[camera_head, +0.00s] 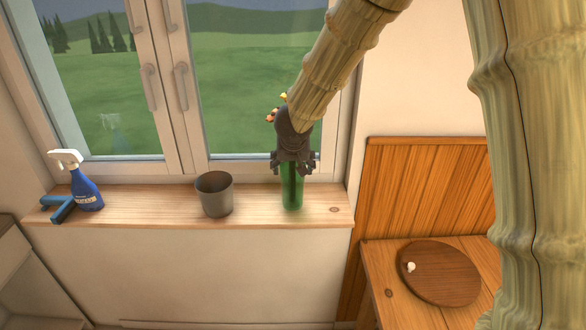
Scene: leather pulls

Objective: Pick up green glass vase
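The green glass vase (292,198) stands upright on the wooden window sill, right of the grey pot. My gripper (292,172) points down at the vase from above and covers its upper part. Dark finger parts show on both sides of the vase's top, and a dark strip runs down its middle. I cannot tell whether the fingers touch the glass or are closed on it. The vase's base appears to be on the sill.
A grey pot (214,196) stands left of the vase. A blue spray bottle (86,193) and a blue tool (62,207) are at the sill's (150,210) left end. A round brown board (440,275) lies on the wooden table (388,265) at right. Window handles are behind.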

